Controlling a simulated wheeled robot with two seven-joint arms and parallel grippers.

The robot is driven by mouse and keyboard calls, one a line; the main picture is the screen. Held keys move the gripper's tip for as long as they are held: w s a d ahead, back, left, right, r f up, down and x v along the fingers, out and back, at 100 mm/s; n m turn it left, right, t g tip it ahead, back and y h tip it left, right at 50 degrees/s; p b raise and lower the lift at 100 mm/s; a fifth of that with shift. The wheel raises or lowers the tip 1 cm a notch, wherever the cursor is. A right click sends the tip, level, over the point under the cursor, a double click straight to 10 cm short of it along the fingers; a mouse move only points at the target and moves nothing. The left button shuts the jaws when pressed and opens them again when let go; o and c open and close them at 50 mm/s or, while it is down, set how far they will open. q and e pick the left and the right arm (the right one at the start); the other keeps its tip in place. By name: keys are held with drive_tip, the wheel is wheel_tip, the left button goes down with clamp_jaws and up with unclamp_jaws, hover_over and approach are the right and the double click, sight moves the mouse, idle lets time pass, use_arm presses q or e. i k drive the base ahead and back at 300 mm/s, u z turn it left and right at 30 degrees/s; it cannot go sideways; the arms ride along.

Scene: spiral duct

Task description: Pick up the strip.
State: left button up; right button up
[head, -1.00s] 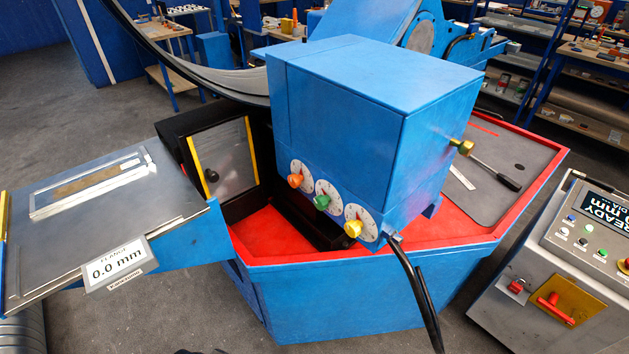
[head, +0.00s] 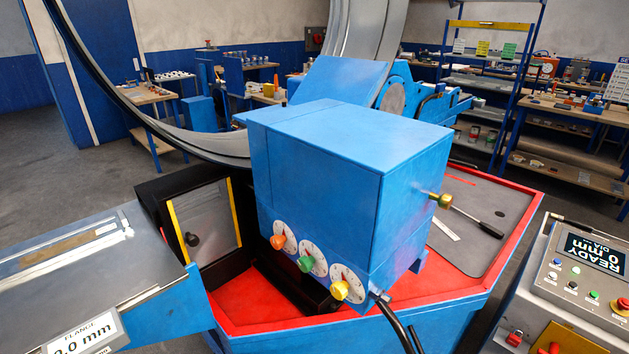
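A long, curved grey metal strip (head: 215,143) sweeps down from the upper left and passes behind the blue box (head: 320,165) of the machine. Wide bands of grey metal (head: 365,30) rise behind the box at the top. I cannot tell whether they are one piece with the strip. A short, light ruler-like strip (head: 443,228) lies on the grey mat at the right of the machine. Neither of my grippers is in view.
A grey-topped table (head: 90,275) with a flange label (head: 85,335) stands at left. A clear door (head: 207,222) with yellow edges is beside the box. A control console (head: 580,285) reads "READY 0 mm".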

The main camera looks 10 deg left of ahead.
sight(18, 265)
drive_tip(key=u, duration=1.9)
drive_tip(key=i, duration=0.2)
drive_tip(key=z, duration=0.25)
